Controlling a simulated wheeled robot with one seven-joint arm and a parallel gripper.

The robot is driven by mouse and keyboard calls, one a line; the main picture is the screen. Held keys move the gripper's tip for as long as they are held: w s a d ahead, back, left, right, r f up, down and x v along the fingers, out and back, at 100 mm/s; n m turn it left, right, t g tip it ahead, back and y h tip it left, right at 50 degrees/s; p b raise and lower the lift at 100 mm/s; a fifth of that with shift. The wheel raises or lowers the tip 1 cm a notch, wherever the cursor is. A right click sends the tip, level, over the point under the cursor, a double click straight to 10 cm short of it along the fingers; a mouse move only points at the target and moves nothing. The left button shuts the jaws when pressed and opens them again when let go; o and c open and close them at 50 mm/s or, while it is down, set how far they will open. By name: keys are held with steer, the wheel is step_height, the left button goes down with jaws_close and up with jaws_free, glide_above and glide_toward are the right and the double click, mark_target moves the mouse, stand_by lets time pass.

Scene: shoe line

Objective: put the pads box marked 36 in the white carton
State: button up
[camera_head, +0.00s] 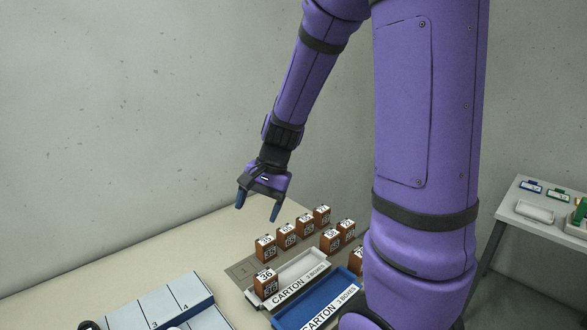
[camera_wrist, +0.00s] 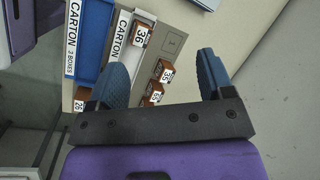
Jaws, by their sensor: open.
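The brown pads box marked 36 (camera_head: 266,285) stands upright in the left end of the white carton (camera_head: 303,268), as far as the head view shows. The wrist view also shows the box (camera_wrist: 140,35) inside the carton, behind the wall labelled CARTON (camera_wrist: 120,36). My gripper (camera_head: 258,208) is open and empty, in the air above and behind the carton. In the wrist view its two fingers (camera_wrist: 163,66) are wide apart with nothing held between them.
A blue carton (camera_head: 318,307) lies in front of the white one. Several brown boxes (camera_head: 286,236) stand in rows behind and to the right. An empty marked spot (camera_head: 241,270) lies to the left. A numbered grey rack (camera_head: 160,306) is at front left. A side table (camera_head: 545,227) stands right.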

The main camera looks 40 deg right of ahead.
steer(key=s+a+r+n+t+h, duration=0.2)
steer(key=s+r+n, duration=0.3)
steer(key=s+r, duration=0.3)
steer(key=s+a+r+n+t+h, duration=0.2)
steer(key=s+r+n, duration=0.3)
steer(key=s+r, duration=0.3)
steer(key=shift+s+r+n, duration=0.15)
steer(key=shift+r+n, duration=0.1)
steer(key=shift+n, duration=0.15)
